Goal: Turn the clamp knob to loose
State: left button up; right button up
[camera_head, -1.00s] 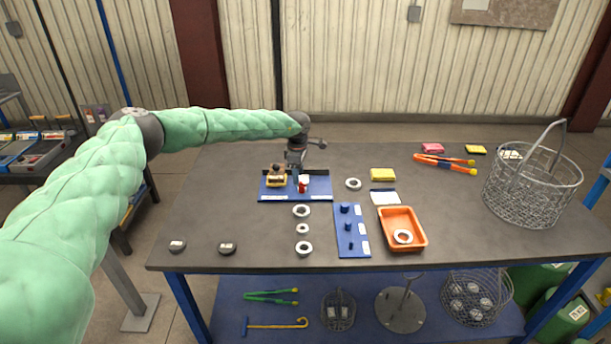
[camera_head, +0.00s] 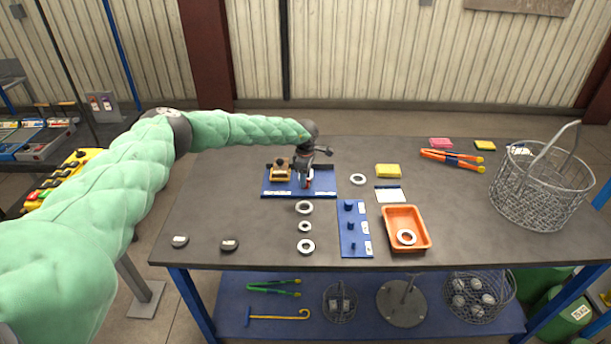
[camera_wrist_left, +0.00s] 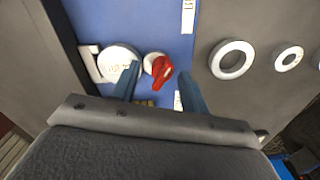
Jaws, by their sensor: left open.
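The red clamp knob (camera_wrist_left: 162,69) sits on a round white base on the blue board (camera_wrist_left: 172,16) in the left wrist view. In the head view the blue board (camera_head: 326,192) lies on the table, and the red knob (camera_head: 309,183) shows only partly below my gripper. My left gripper (camera_wrist_left: 160,78) is open, its two blue fingers apart on either side of the knob in the wrist view. I cannot tell whether they touch it. A round white labelled disc (camera_wrist_left: 119,62) is beside the left finger. My right gripper is not in view.
A blue peg board (camera_head: 355,244), an orange tray (camera_head: 426,244) and a wire basket (camera_head: 540,190) are to the right. The table's left side is mostly clear.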

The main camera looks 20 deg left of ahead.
pick_arm(q)
jog(key=shift+s+f, duration=0.15)
jog(key=shift+f, duration=0.25)
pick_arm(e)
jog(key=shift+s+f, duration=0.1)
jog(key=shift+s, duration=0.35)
pick_arm(q)
jog(key=shift+c, duration=0.3)
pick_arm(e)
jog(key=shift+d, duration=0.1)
pick_arm(q)
grip_shut()
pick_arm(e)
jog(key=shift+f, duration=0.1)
